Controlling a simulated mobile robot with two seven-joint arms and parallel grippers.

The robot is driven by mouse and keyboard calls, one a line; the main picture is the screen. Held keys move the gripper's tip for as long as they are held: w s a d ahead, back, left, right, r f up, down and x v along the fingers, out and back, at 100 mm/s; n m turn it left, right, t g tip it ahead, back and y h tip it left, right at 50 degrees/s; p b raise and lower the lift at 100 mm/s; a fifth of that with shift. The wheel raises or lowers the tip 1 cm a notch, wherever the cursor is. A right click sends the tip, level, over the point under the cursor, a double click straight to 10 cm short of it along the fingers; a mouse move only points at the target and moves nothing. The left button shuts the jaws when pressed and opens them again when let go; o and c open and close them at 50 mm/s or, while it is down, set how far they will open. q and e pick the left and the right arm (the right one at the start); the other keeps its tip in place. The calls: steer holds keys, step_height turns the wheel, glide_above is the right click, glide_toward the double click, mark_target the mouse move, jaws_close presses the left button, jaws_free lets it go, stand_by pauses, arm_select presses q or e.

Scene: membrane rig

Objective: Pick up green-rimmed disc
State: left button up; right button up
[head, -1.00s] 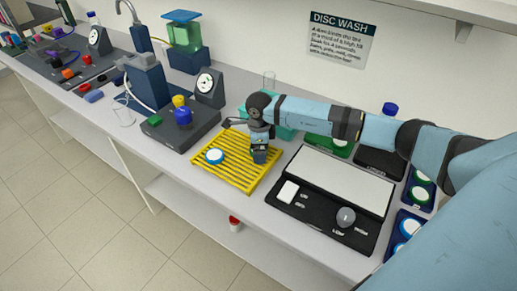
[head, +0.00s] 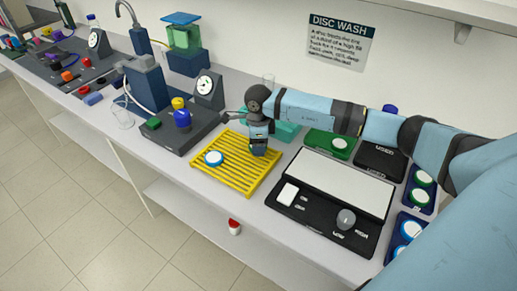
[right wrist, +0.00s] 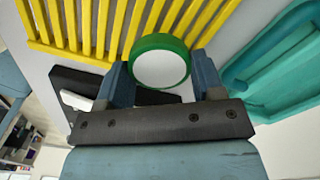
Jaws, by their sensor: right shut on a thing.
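My right gripper (head: 259,151) is over the right part of the yellow slatted rack (head: 237,184). In the right wrist view its two fingers (right wrist: 160,80) are shut on a disc with a green rim and a white face (right wrist: 160,68). The disc lies between the fingertips, beside the yellow slats. In the head view the gripper hides this disc. A blue-rimmed disc (head: 214,158) lies on the left part of the rack. My left gripper is not in view.
A teal tray (head: 284,133) is behind the gripper. A green tray (head: 318,142) with a disc stands right of it. A black device with a grey panel (head: 345,180) is at the front right. A dark pump unit (head: 180,135) stands to the left.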

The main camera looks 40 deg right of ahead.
step_height(320, 180, up, 17)
steer(key=b, duration=0.2)
stand_by(0.9)
